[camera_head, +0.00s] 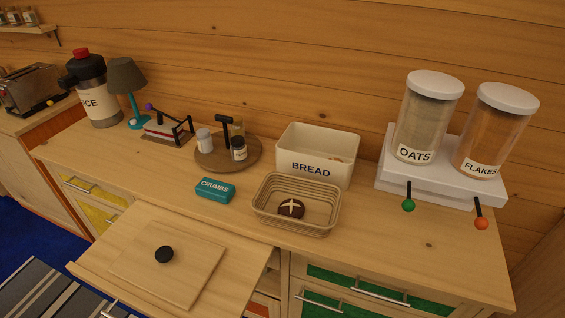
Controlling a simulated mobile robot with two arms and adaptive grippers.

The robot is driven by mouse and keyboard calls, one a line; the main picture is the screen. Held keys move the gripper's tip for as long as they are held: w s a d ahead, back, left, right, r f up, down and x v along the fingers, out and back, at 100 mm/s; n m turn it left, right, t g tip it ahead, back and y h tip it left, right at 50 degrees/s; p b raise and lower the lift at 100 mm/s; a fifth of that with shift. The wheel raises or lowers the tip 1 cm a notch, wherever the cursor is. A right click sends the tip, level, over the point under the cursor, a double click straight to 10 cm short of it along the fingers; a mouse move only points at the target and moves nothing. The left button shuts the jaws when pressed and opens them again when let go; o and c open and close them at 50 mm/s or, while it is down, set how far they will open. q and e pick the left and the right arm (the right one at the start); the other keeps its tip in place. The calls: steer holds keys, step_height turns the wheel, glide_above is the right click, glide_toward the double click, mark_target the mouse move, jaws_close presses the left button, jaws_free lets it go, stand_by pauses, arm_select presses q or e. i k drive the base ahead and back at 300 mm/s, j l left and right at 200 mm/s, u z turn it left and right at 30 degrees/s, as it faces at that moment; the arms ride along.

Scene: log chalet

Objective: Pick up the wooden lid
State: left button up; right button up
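The wooden lid (190,267) is a flat, pale square board with a round black knob (164,254) on top. It lies on the light wooden pull-out board (95,262) that juts from the front of the counter at the lower left. Nothing covers the lid in the head view. Neither of my grippers shows in this view.
The counter's right front is clear.

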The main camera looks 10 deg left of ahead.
mark_target(174, 266)
steer(key=u, duration=1.25)
